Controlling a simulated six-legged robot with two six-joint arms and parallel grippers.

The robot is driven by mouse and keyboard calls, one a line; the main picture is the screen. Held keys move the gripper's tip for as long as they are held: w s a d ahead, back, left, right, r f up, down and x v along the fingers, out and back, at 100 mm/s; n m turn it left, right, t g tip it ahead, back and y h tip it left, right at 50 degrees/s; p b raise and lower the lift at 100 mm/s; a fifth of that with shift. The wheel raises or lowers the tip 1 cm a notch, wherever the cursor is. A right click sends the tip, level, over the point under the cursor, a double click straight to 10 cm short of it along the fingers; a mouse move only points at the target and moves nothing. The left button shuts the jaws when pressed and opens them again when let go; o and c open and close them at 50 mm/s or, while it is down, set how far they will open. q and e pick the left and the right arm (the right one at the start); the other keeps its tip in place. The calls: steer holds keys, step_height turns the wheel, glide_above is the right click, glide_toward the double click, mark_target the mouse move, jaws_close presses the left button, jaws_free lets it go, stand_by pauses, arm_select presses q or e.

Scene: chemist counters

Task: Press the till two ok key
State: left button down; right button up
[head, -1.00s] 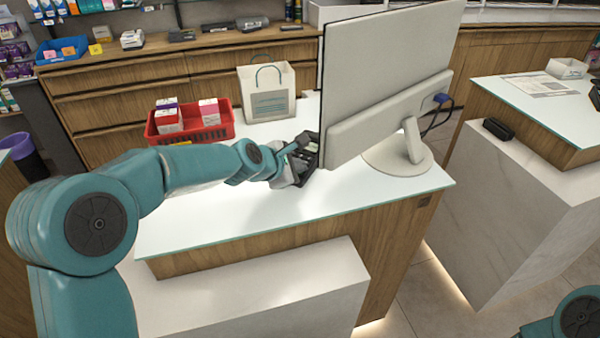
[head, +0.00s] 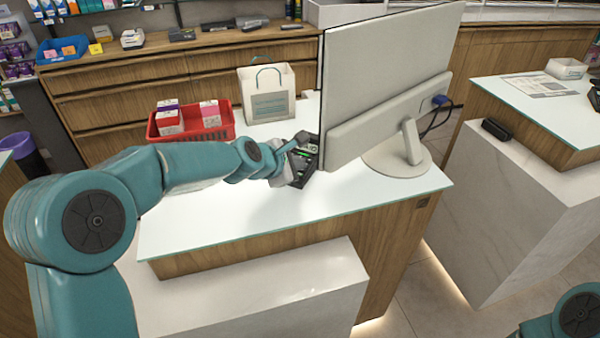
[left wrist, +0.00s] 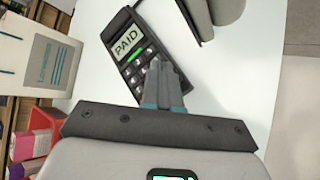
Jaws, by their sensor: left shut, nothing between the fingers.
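A dark card terminal (left wrist: 135,52) lies on the white counter top in the left wrist view. Its screen reads PAID, with a green strip below it and grey keys beneath. My left gripper (left wrist: 158,68) is shut and empty, its fingertips over the lower keys of the terminal. The fingers cover part of the keypad, so I cannot make out the ok key or tell whether they touch it. In the head view my left gripper (head: 304,158) is beside the monitor's left edge, and the terminal is mostly hidden there. My right gripper is not in view.
A large monitor (head: 385,85) on a round stand is close right of my left gripper. A red basket (head: 220,131) with boxes and a white paper bag (head: 267,92) stand behind on the counter (head: 230,225). The counter's front is clear.

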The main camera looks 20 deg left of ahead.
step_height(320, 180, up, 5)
steer(key=p, duration=0.4)
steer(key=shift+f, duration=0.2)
stand_by(0.4)
